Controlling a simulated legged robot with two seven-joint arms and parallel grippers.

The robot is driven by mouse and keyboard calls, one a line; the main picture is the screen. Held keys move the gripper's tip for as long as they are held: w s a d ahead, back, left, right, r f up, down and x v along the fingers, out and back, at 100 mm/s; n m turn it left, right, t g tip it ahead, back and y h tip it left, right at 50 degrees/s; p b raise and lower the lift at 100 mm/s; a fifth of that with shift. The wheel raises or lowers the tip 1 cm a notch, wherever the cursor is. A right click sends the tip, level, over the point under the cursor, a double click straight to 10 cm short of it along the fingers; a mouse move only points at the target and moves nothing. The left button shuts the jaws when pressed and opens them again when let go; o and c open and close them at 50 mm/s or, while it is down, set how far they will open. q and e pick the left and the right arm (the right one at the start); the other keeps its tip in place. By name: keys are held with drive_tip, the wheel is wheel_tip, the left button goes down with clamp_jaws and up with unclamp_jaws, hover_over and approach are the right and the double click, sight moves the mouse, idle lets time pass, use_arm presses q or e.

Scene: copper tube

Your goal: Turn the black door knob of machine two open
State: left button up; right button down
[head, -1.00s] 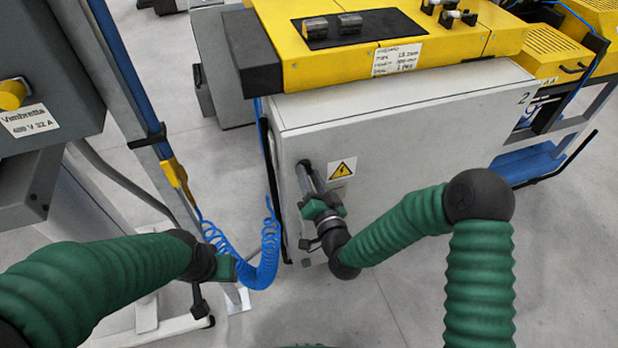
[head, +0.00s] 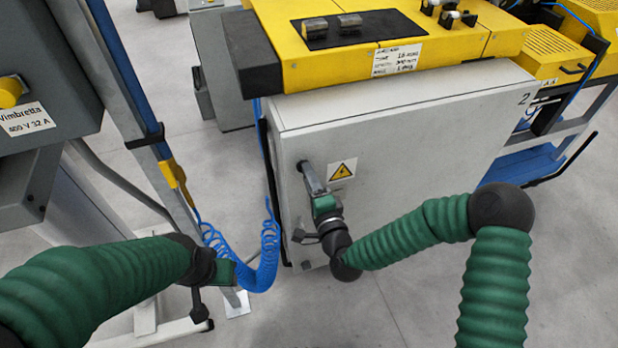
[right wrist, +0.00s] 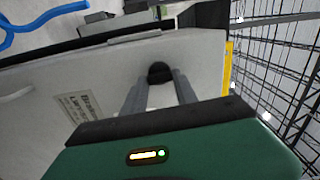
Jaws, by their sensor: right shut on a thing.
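Machine two (head: 430,135) is a light grey cabinet marked "2" in the head view. Its black door knob (head: 303,165) sits at the upper left of the front, left of a yellow warning sign. My right gripper (head: 308,172) reaches up to it from below, with its green body under the grey fingers. In the right wrist view the round black knob (right wrist: 159,71) is between the tips of the two grey fingers, which are shut on it. The door appears closed. My left gripper (head: 222,275) is away at lower left; its fingers do not show clearly.
A blue coiled hose (head: 240,262) hangs between my left gripper and the cabinet. A grey electrical box (head: 50,75) on a stand is at the left. A yellow control panel (head: 345,40) tops the cabinet. The floor in front is clear.

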drive_tip(key=shift+d+f+m, duration=0.15)
drive_tip(key=shift+m, duration=0.35)
drive_tip(key=c, duration=1.3)
unclamp_jaws()
drive_tip(key=o, duration=0.3)
drive_tip(key=shift+w, duration=0.1)
drive_tip(key=shift+o, duration=0.2)
drive_tip(key=p+v, duration=0.7)
drive_tip(key=v, duration=1)
